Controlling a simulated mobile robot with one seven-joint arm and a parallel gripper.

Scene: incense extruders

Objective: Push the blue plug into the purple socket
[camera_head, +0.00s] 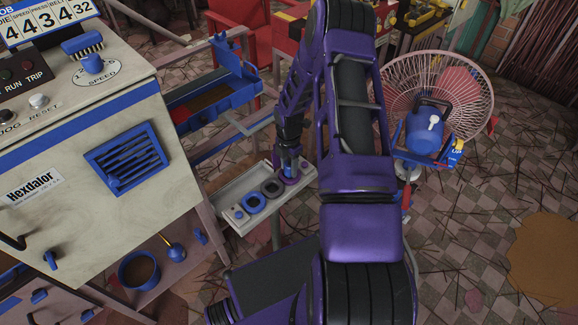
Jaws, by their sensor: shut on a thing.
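My gripper (289,149) is at the end of my purple arm, pointing down over the far right end of a small pale tray. It is shut on the blue plug (291,164), of which only a small part shows below the fingers. The purple socket (293,179) is on the tray directly under the plug. The plug looks upright and at or just above the socket's opening. From this angle I cannot tell whether it is inside.
The pale tray (228,194) also bears a dark ring socket (272,188), a blue socket (255,203) and a small blue knob (238,214). A cream machine (70,180) stands left. A blue open box (213,97) is behind. A caged fan (440,90) stands right.

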